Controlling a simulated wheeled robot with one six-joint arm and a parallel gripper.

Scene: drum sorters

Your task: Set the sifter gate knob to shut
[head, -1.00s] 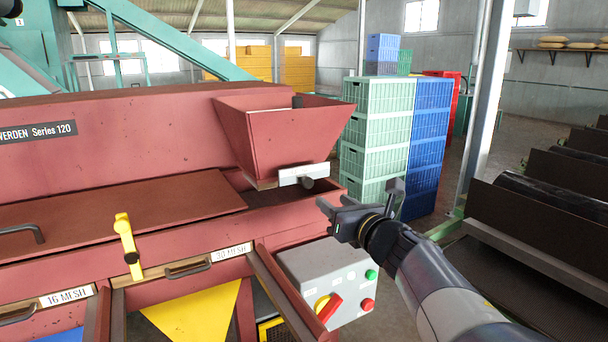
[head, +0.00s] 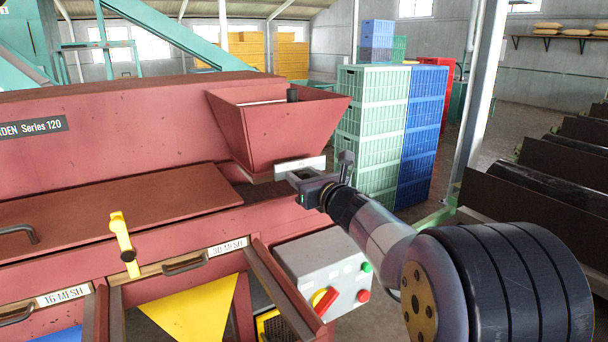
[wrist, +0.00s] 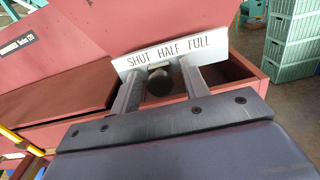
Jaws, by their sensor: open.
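The sifter gate knob is a dark round knob (wrist: 158,80) below a pale label plate (wrist: 150,60) reading SHUT, HALF, FULL. In the wrist view it sits between my gripper's (wrist: 160,86) two fingers, with a gap visible on the right; contact on the left is unclear. It appears below the SHUT–HALF part of the label, but the angle hides its exact setting. In the head view the plate (head: 298,165) is on the red hopper's (head: 280,125) lower front. My open gripper (head: 294,178) is just before it and hides the knob.
A yellow lever (head: 122,240) stands left on the red machine. A grey control box (head: 325,270) with a red switch and buttons is below my gripper. Green crates (head: 360,130) and blue crates (head: 424,130) are stacked behind. Black rollers (head: 560,190) are at right.

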